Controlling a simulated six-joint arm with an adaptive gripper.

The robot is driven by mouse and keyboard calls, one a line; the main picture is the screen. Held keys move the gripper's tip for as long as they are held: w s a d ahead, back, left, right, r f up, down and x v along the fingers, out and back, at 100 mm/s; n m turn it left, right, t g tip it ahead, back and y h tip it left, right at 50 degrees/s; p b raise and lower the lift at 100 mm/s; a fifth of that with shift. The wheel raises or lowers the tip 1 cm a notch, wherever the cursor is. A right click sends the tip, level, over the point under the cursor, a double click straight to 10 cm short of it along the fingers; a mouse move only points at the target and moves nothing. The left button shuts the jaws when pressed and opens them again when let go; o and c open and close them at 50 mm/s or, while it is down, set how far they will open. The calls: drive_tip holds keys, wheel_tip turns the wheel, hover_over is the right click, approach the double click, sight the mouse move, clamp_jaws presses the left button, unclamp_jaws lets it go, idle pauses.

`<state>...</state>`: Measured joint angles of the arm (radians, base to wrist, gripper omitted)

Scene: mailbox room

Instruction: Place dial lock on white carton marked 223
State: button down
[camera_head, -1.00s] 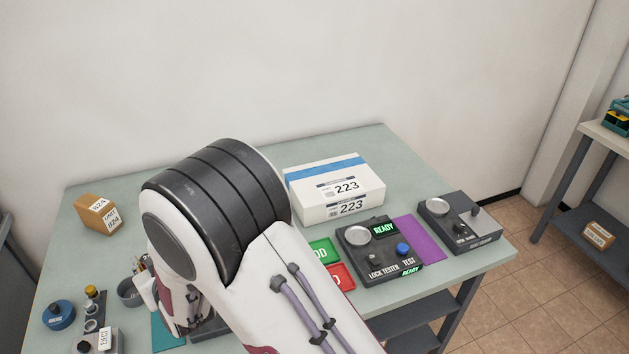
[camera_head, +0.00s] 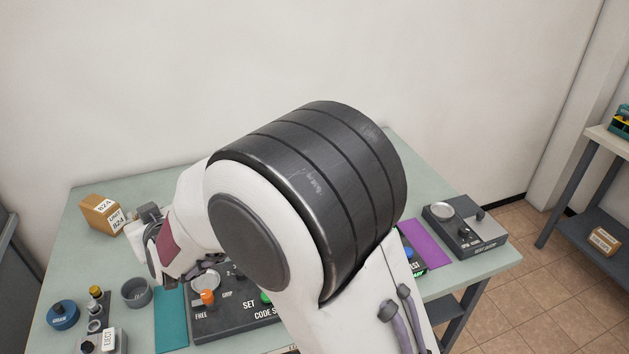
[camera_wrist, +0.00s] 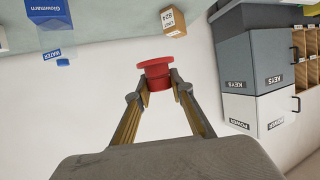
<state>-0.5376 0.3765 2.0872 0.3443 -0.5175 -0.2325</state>
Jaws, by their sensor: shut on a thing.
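A round red object (camera_wrist: 156,74) with a wide flat rim is between the fingertips of my gripper (camera_wrist: 157,90) in the wrist view. It looks like the dial lock, but no dial face shows from this angle. My gripper is shut on it and holds it clear of any surface in that view. The white carton marked 223 is hidden behind my arm in the head view now. An earlier frame shows it at the back of the table.
A brown carton marked 824 (camera_head: 102,213) stands at the table's left, near my wrist; it also shows in the wrist view (camera_wrist: 173,22). A blue round item (camera_head: 62,315), a grey cup (camera_head: 136,292) and a code-setting panel (camera_head: 225,325) occupy the front. A teal mat (camera_head: 171,320) lies between.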

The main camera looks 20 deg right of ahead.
drive_tip(key=w+d+m+h, duration=0.25)
drive_tip(key=w+d, duration=0.35)
drive_tip(key=d, duration=0.7)
drive_tip(key=w+d+m+h, duration=0.25)
drive_tip(key=w+d, duration=0.35)
drive_tip(key=d, duration=0.6)
drive_tip(key=w+d+m+h, duration=0.2)
drive_tip(key=d+m+h, duration=0.25)
drive_tip(key=d, duration=1.95)
drive_tip(key=shift+n, duration=0.45)
drive_tip(key=shift+s+f, duration=0.1)
drive_tip(key=shift+f, duration=2.35)
drive_tip(key=shift+f, duration=3.1)
drive_tip(key=shift+f, duration=0.15)
drive_tip(key=shift+f, duration=1.75)
